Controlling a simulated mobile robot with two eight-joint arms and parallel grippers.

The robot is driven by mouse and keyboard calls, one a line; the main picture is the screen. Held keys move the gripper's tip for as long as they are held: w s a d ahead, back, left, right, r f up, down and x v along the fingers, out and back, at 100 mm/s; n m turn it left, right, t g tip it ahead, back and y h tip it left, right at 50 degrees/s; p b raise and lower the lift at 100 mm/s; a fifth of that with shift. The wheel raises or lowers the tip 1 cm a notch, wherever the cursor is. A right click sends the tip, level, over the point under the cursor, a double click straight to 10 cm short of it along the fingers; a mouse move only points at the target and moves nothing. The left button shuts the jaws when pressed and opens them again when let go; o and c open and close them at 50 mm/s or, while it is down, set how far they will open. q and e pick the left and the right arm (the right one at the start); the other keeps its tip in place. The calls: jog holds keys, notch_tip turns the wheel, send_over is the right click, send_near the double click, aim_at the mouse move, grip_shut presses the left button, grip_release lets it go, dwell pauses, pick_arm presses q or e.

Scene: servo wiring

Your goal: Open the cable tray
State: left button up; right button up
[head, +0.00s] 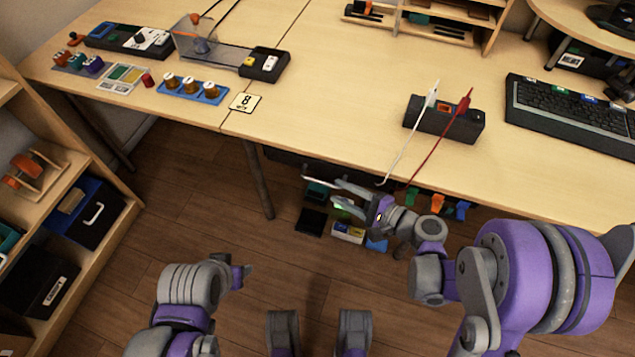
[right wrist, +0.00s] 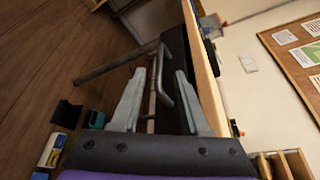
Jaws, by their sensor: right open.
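The cable tray shows as a dark panel (right wrist: 176,50) under the table edge in the right wrist view. A grey bar handle (right wrist: 162,82) stands out from it. In the head view only a dark strip of the tray (head: 285,160) shows below the table's front edge. My right gripper (right wrist: 160,74) is open, with the handle in view between its two fingers. I cannot tell whether the fingers touch it. In the head view this gripper (head: 322,181) is just below the table edge. My left gripper (head: 240,274) is low over the floor, its jaws unclear.
A black box with white and red leads (head: 445,120) sits on the table (head: 330,110) above my right gripper. Several small bins and boxes (head: 348,232) lie below the table edge. A shelf (head: 75,265) stands at the left. The wooden floor between is clear.

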aim_at(323, 184)
jog(key=x, duration=0.8)
jog(key=shift+b, duration=0.35)
jog(key=shift+c, duration=0.2)
grip_shut()
dwell(0.8)
